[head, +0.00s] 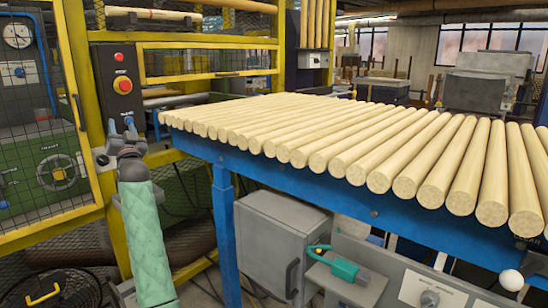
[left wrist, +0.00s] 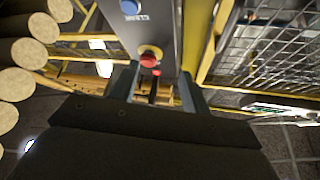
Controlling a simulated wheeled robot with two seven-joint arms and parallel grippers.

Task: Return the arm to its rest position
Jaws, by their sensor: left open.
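My left arm (head: 145,235), in a pale green sleeve, reaches up from the bottom left of the head view. Its gripper (head: 121,130) is in front of the lower part of a dark control box (head: 104,78). In the left wrist view the two fingers of the gripper (left wrist: 158,84) stand apart with nothing held between them. The box carries a red mushroom button (head: 123,86) on a yellow base, which also shows in the left wrist view (left wrist: 150,56), and a blue button (left wrist: 131,7). Whether the fingers touch the box cannot be told. My right gripper is not in view.
A blue-framed table (head: 330,182) bears a row of pale wooden rods (head: 330,140) to the right of the arm. Yellow posts and mesh fencing (head: 75,110) stand close on the left. A grey cabinet (head: 270,245) and a green-handled tool (head: 335,264) are below the table.

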